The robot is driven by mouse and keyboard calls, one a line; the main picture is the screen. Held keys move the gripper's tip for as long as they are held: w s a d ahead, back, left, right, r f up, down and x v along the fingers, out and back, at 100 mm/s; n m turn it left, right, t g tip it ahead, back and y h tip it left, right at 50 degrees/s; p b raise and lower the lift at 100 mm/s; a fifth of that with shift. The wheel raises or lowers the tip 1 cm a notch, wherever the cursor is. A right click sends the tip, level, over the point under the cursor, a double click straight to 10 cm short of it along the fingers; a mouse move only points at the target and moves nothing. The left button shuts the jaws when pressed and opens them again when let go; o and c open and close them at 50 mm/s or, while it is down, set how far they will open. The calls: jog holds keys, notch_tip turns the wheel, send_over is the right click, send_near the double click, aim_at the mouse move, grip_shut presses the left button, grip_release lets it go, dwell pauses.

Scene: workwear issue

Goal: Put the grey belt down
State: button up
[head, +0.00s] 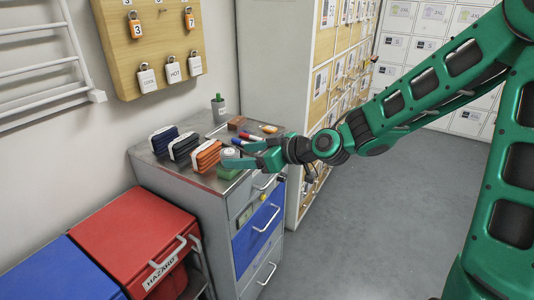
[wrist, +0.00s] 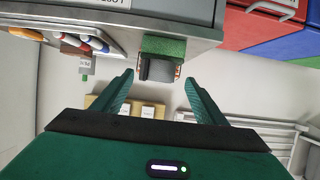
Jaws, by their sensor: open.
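The dark grey belt (head: 184,146), rolled with a pale band, lies on top of the metal drawer cabinet between a navy belt (head: 163,137) and an orange belt (head: 207,156). My gripper (head: 247,156) is open and empty at the cabinet's right front edge, to the right of the belts. Orange edges show behind that object. I cannot make out the grey belt in the wrist view.
A red hazard bin (head: 125,225) and a blue bin (head: 52,273) stand at front left. Lockers (head: 340,75) stand behind. The floor (head: 350,220) at right is clear.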

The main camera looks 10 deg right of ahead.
jog(key=v, duration=0.8)
jog(key=shift+d, duration=0.25)
jog(key=shift+s, duration=0.15)
